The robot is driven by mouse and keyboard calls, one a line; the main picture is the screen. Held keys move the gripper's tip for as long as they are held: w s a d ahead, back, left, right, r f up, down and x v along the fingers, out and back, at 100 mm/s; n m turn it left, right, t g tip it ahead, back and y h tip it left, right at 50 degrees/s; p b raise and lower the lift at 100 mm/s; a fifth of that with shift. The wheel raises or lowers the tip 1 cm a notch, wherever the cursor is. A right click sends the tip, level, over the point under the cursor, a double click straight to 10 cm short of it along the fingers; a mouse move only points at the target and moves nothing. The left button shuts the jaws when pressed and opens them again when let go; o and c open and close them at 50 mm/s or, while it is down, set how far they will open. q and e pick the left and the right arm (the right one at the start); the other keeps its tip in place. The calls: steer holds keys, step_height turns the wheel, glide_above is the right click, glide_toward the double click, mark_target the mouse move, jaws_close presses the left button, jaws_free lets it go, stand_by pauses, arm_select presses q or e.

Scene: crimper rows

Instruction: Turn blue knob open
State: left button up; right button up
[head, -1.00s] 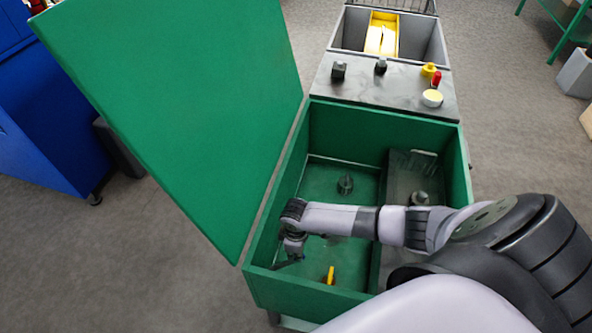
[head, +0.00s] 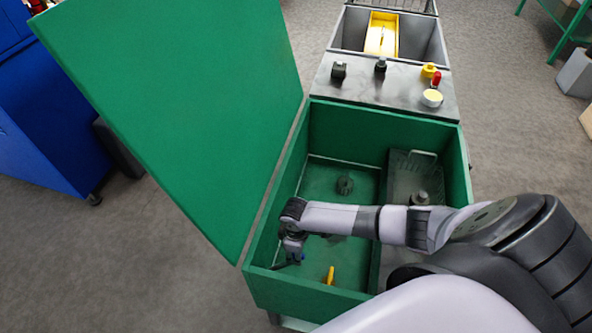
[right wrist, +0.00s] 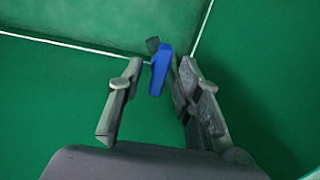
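The blue knob (right wrist: 158,72) shows in the right wrist view between the fingertips, closer to the right-hand finger. I cannot tell whether that finger touches it. My left gripper is not in view.
The green lid (head: 185,110) stands open on the left. A yellow handle (head: 330,275) and a dark round knob (head: 345,185) are on the box floor. A grey panel with knobs (head: 390,92) lies behind the box. My right arm crosses the box's right wall.

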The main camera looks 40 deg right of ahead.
step_height(320, 180, up, 12)
steer(key=shift+f, duration=0.2)
stand_by(0.6)
